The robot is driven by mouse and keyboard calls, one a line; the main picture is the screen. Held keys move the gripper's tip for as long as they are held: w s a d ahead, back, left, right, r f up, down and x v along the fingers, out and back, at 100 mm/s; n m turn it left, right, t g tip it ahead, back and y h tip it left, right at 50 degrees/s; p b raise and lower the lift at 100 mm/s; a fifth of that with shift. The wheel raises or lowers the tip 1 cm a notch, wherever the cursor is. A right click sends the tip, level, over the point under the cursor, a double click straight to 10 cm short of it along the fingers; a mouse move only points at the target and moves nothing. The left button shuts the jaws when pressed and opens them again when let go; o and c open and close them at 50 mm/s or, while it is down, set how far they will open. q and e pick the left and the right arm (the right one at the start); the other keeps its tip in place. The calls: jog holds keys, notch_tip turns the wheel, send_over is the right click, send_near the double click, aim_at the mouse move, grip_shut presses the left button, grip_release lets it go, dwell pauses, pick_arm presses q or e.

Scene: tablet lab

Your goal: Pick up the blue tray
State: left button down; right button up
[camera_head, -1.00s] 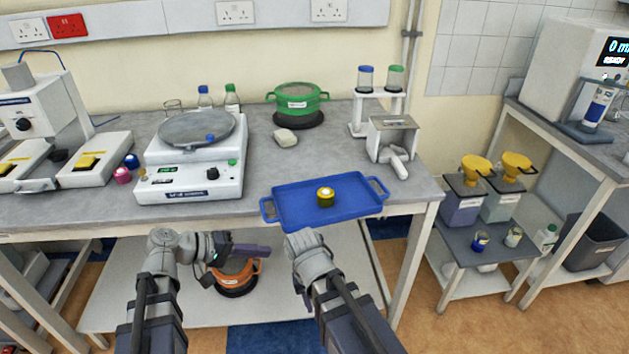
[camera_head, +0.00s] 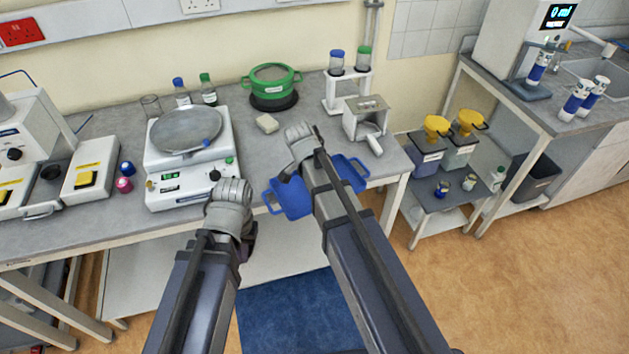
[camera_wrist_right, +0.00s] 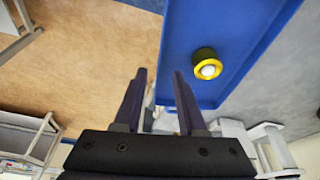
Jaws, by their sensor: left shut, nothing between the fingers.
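The blue tray (camera_head: 290,198) lies at the front edge of the bench, with its middle hidden behind my right arm in the head view. In the right wrist view the tray (camera_wrist_right: 190,30) carries a yellow-rimmed jar (camera_wrist_right: 208,66). My right gripper (camera_wrist_right: 160,75) is open, its fingers at the tray's long edge; one overlaps the tray in the picture. I cannot tell whether they touch. In the head view my right wrist covers its fingers. My left gripper (camera_head: 249,242) is shut and empty, low in front of the bench, left of the tray and apart from it, partly hidden by its wrist.
A white balance (camera_head: 190,165) stands left of the tray. A green-rimmed sieve (camera_head: 271,85), a pale block (camera_head: 267,123) and a white-grey device (camera_head: 366,120) stand behind it. A low side table (camera_head: 450,197) with yellow funnels is at right.

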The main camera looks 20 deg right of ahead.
jog(key=b+x, duration=0.7)
jog(key=x, duration=0.1)
jog(key=shift+b, duration=0.35)
jog(key=shift+r, duration=0.1)
grip_shut()
dwell(0.4)
dwell(1.1)
